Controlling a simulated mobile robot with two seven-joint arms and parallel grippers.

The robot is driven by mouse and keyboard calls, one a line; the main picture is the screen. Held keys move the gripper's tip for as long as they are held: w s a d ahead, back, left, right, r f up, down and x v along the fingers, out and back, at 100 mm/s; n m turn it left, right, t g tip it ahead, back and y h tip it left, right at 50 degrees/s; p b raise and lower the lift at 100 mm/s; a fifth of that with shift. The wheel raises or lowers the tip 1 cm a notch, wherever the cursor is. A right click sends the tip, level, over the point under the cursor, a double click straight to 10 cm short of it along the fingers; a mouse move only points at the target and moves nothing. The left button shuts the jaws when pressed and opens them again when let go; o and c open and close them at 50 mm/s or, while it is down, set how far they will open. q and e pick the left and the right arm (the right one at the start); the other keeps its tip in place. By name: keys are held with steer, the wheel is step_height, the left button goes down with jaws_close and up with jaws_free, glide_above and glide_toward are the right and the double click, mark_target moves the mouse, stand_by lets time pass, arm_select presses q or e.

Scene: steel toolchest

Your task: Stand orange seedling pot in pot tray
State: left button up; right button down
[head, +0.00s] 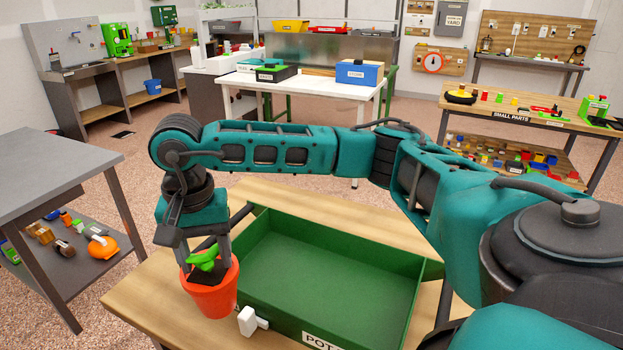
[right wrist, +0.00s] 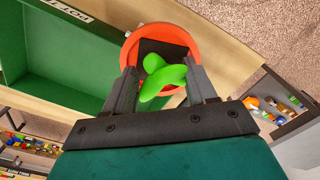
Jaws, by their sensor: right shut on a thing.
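The orange seedling pot (head: 211,292) has a green seedling in it and is upright at the left end of the pot tray, outside its wall. The pot tray (head: 285,313) is a green, open box on a wooden table, and its floor is empty. My right gripper (head: 208,262) points down, shut on the pot; I cannot tell whether the pot's base touches the table. In the right wrist view the fingers (right wrist: 160,88) are on either side of the seedling at the pot's rim (right wrist: 131,52). My left gripper is not in view.
A white block-like piece (head: 248,320) is at the tray's front wall. The wooden table (head: 150,297) has bare room at its left end. A grey metal bench (head: 50,165) stands to the left, and a white table (head: 310,84) stands behind.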

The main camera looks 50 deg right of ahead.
steer(key=w+d+r+n+b, duration=0.1)
steer(key=d+r+n, duration=0.2)
steer(key=d+n, duration=0.55)
steer(key=w+d+r+n, duration=0.2)
steer(key=d+r+n, duration=0.2)
steer(key=n, duration=1)
steer(key=w+d+r+n+b, duration=0.1)
steer(key=d+r+n, duration=0.2)
steer(key=d+n, duration=0.55)
step_height(320, 180, down, 20)
steer(key=a+n+b, duration=0.1)
steer(key=a, duration=0.2)
steer(key=shift+s+n, duration=0.15)
steer(key=shift+n, duration=0.15)
steer(key=shift+c, duration=1.7)
jaws_free()
steer(key=shift+f, duration=0.15)
